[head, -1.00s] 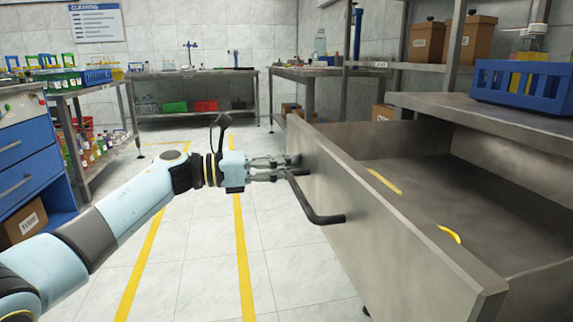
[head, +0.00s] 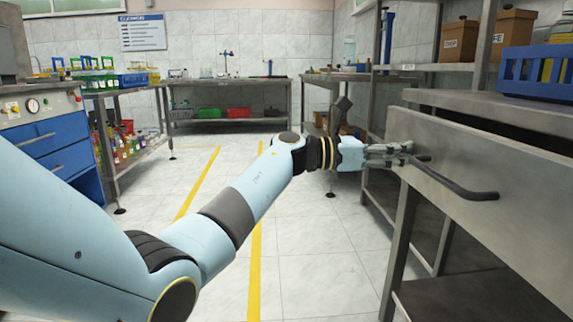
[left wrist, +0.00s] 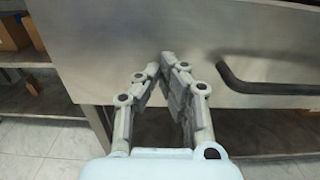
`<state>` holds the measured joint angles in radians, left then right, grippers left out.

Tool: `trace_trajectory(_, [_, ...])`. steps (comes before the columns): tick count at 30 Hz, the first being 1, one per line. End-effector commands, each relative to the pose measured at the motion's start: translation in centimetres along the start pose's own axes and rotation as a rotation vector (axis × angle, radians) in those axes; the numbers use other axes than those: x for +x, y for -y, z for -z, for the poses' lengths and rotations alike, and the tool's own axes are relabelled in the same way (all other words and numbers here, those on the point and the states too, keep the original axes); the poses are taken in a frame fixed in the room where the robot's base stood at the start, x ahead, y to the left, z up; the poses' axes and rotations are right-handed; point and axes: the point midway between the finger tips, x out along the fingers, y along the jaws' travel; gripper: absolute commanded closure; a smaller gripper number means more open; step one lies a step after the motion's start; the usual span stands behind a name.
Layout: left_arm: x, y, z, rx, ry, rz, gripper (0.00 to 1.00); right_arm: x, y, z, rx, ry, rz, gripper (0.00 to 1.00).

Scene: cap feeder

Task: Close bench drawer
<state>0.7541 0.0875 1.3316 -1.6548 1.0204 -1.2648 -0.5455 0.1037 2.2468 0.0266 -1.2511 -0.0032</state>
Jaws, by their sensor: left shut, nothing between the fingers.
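The bench drawer's grey metal front (head: 480,190) is at the right of the head view, close under the bench top, with a narrow dark gap along its upper edge. Its inside is hidden. The black bar handle (head: 455,185) is on the front. My left gripper (head: 408,154) is shut and empty, its tips at the drawer front beside the handle's far end. In the left wrist view the fingertips (left wrist: 168,62) meet against or just before the drawer front (left wrist: 120,40), left of the handle (left wrist: 265,85). Contact is not certain. My right gripper is out of view.
Bench legs (head: 400,245) and a lower shelf (head: 460,295) are below. A blue drawer cabinet (head: 50,140) stands at left. The tiled floor between is clear.

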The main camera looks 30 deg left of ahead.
Motion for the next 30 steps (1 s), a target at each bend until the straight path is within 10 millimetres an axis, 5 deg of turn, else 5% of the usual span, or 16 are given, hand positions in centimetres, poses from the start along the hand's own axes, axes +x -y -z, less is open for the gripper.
trace_trajectory(6, [5.0,0.0,0.4,-0.004,0.000,0.001,1.00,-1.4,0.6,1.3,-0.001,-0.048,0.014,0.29])
trace_trajectory(12, [7.9,0.0,0.3,-0.003,-0.001,0.000,1.00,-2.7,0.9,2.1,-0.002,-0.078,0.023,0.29])
trace_trajectory(30, [9.6,0.0,-0.2,0.001,0.004,-0.002,1.00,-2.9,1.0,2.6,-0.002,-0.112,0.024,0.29])
